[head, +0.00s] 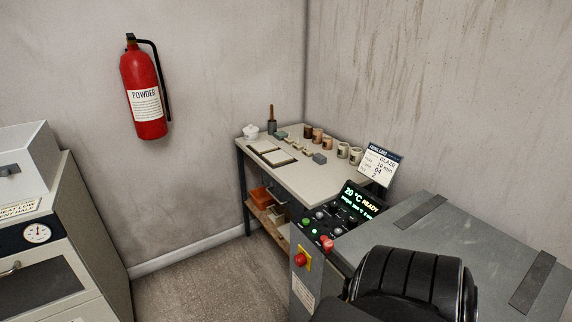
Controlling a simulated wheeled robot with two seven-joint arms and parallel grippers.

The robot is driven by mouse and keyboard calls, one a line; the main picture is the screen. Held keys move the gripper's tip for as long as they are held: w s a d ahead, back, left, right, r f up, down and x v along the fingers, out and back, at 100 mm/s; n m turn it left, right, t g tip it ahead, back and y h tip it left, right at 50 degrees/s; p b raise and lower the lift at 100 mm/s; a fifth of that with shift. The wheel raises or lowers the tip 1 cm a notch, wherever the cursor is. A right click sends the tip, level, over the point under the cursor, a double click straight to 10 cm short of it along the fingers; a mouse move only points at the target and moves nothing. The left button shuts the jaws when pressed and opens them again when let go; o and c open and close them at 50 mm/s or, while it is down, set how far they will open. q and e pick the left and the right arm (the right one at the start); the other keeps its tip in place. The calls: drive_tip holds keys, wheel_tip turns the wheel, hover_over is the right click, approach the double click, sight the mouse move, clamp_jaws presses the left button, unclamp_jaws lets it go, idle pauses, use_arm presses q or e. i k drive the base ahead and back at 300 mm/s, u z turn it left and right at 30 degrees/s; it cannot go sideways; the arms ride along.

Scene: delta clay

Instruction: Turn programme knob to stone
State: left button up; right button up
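The control panel (318,229) sits on the sloped front of a grey machine at the lower right. It carries several small round knobs and buttons, including a green one (306,224) and a red one (326,243). A dark knob-like part (320,215) and a pale one (338,231) also show. Their labels and pointers are too small to read, so I cannot tell which is the programme knob or its setting. The lit display (359,200) reads 20 °C and READY; its lower line is unclear. Neither of my grippers is in view.
A worktable (300,178) holds cups and tools. Floor (210,275) is clear left of the machine.

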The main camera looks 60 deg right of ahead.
sight(334, 206)
drive_tip(key=i, duration=1.4)
drive_tip(key=z, duration=4.05)
drive_tip(key=i, duration=0.5)
drive_tip(key=u, duration=0.05)
